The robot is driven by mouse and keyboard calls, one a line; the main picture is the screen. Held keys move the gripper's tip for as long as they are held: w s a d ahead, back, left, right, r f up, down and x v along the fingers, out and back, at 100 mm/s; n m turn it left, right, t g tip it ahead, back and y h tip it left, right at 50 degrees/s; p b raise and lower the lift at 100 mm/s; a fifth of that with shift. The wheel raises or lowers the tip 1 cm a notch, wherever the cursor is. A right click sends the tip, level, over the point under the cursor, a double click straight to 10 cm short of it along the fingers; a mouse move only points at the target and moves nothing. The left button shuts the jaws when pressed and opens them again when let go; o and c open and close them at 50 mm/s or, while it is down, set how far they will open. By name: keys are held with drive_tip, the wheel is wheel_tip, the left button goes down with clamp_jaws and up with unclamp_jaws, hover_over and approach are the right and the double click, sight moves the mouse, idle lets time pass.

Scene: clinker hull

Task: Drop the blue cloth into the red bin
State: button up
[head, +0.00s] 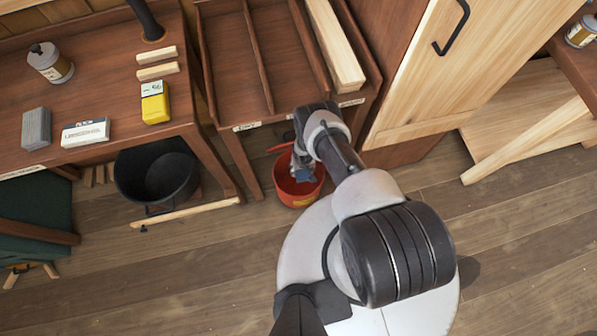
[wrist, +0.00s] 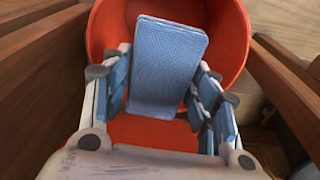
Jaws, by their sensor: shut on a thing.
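The blue cloth (wrist: 167,60) is a flat, folded, textured piece held between the fingers of my gripper (wrist: 165,90) in the wrist view. The red bin (wrist: 232,40) lies right behind and below the cloth, with its round rim around it in that view. In the head view the red bin (head: 300,195) stands on the floor below the wooden rack. My gripper (head: 304,172) is over the bin's opening, and a little of the blue cloth (head: 304,176) shows there. How far the cloth is above the bin floor I cannot tell.
A black bucket (head: 157,175) stands under the workbench (head: 100,95) at left. The wooden rack (head: 235,60) stands behind the bin, and its legs flank the bin closely. A wooden cabinet (head: 430,70) is at right. Open floor (head: 200,270) lies in front.

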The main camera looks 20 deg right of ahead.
drive_tip(key=o, duration=1.2)
drive_tip(key=shift+o, duration=0.2)
